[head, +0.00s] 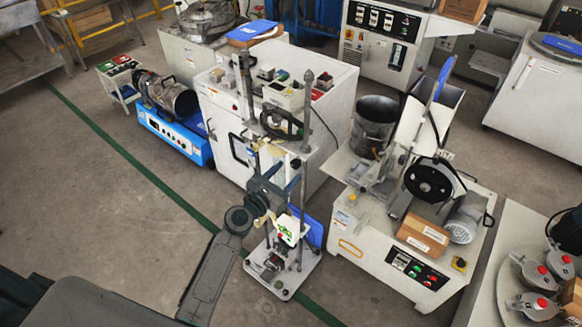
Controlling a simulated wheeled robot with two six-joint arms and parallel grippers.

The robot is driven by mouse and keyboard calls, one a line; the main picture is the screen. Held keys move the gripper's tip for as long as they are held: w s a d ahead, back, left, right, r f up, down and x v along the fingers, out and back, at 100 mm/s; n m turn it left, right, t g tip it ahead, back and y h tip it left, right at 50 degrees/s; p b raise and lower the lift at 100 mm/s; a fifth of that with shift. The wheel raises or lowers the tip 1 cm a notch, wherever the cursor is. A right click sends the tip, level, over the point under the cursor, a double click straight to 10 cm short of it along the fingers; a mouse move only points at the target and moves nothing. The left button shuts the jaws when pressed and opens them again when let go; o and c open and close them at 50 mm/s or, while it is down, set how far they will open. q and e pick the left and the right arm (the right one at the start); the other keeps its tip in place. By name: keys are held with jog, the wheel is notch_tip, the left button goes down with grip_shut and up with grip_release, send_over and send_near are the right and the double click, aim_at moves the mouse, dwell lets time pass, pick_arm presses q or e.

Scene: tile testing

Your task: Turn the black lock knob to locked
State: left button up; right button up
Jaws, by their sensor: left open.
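A two-post test stand (284,282) stands on the floor near the middle of the head view, with a white base plate and a small white display box. A black ring-shaped part (282,125) sits between its posts near the top. I cannot tell which small dark part is the black lock knob, or how it is turned. My left arm reaches up from the lower left. My left gripper (264,152) is open in front of the posts, below the black ring. Whether it touches the stand is unclear. My right gripper is not in view.
A white cabinet (222,125) is close behind the stand. A blue-based machine (172,135) is to the left. A large white machine (365,262) with a black wheel is to the right. The floor at the left, with a green line, is clear.

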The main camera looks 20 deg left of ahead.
aim_at(296, 164)
pick_arm(q)
jog(key=shift+x, duration=1.45)
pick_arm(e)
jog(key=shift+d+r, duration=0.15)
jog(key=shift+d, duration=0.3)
pick_arm(q)
jog(key=c, duration=1)
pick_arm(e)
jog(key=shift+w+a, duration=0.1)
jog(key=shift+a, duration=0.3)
